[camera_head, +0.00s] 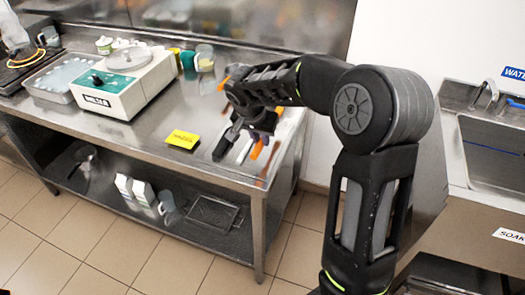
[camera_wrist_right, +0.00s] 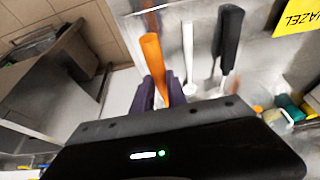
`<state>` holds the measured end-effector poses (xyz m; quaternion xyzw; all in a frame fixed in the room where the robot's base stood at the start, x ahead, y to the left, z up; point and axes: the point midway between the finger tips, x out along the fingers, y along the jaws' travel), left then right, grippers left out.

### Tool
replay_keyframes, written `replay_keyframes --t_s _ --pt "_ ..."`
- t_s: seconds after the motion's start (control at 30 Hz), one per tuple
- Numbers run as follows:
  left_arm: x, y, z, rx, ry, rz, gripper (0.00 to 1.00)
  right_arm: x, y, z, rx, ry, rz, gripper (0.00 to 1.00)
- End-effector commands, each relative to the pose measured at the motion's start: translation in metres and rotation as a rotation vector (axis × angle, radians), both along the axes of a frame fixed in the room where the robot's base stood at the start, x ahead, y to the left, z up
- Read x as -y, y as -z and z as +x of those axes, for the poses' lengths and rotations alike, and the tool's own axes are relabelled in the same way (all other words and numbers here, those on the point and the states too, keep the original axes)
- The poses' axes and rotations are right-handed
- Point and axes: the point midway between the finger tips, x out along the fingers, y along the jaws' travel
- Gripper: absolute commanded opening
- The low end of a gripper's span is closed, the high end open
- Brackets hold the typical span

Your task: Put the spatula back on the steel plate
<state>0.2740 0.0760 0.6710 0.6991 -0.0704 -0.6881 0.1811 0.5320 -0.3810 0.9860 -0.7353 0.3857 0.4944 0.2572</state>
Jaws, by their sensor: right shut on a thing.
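My right gripper (camera_head: 262,138) is over the right end of the steel table, shut on an orange-handled tool, taken to be the spatula. Its orange handle (camera_head: 256,149) sticks out below the gripper. In the right wrist view the orange handle (camera_wrist_right: 153,62) lies between my purple fingers (camera_wrist_right: 155,95); its far end is hidden by the gripper body. A black-handled tool (camera_wrist_right: 228,40) and a white-handled tool (camera_wrist_right: 188,45) lie side by side next to it, on what looks like the light steel plate (camera_wrist_right: 207,22). I cannot tell whether the held tool touches the plate. My left gripper is not in view.
A yellow card (camera_head: 182,139) lies left of the tools. A white scale-like machine (camera_head: 125,85), a tray (camera_head: 60,75) and small cups (camera_head: 204,58) stand further left and back. A sink (camera_head: 495,150) is at the right. The table front between card and machine is clear.

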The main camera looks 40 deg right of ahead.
Motion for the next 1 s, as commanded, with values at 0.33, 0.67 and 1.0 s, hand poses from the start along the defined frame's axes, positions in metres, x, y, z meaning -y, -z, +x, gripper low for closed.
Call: replay_keyframes --t_s 0.33,0.67,1.0 --pt "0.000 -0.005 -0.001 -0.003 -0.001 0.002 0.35 0.000 0.029 0.001 0.001 0.000 0.000 0.00" --pt "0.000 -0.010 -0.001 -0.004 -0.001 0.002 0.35 0.000 0.047 -0.001 -0.003 -0.001 0.000 0.00" --pt "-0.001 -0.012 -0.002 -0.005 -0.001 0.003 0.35 0.000 0.066 0.000 0.002 0.000 0.000 0.00"
